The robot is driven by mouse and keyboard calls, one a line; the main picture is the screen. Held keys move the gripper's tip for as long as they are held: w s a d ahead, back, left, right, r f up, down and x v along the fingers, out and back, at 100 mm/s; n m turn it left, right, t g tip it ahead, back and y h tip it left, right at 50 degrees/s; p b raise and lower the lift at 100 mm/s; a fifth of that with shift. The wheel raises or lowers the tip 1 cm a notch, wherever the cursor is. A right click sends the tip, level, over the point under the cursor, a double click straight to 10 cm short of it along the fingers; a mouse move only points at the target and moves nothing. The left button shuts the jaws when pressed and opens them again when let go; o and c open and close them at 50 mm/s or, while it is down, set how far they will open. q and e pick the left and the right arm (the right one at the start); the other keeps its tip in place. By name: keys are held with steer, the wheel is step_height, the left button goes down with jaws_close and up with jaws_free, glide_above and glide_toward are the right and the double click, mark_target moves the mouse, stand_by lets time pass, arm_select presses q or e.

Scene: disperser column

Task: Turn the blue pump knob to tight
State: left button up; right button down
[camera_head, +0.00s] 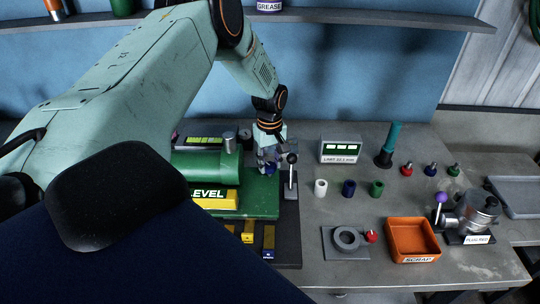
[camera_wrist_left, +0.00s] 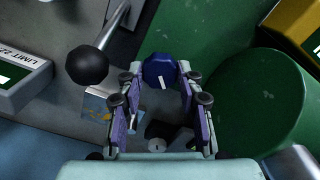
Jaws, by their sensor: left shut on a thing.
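The blue pump knob (camera_wrist_left: 159,70) is a round dark blue cap with a white mark, seen in the left wrist view beside the green pump body. My left gripper (camera_wrist_left: 160,84) has its fingertips on either side of the knob and is shut on it. In the head view my left gripper (camera_head: 269,160) points down at the right end of the green pump (camera_head: 212,166), and the knob is mostly hidden there. I cannot read any tight marking beside the knob. My right gripper is not in view.
A lever with a black ball (camera_wrist_left: 87,65) stands close beside my left gripper. A limit display (camera_head: 341,150) is to its right. Small coloured cylinders, an orange scrap tray (camera_head: 412,240) and a grey ring fixture (camera_head: 346,240) sit on the bench. Free bench lies between them.

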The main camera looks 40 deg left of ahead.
mark_target(270, 165)
arm_select(q)
steer(key=m, duration=0.4)
steer(key=shift+m+b, duration=0.65)
steer(key=shift+m, duration=1.55)
steer(key=o, duration=1.2)
steer(key=shift+c, duration=0.2)
step_height(270, 165, up, 12)
steer(key=shift+d+f, duration=0.1)
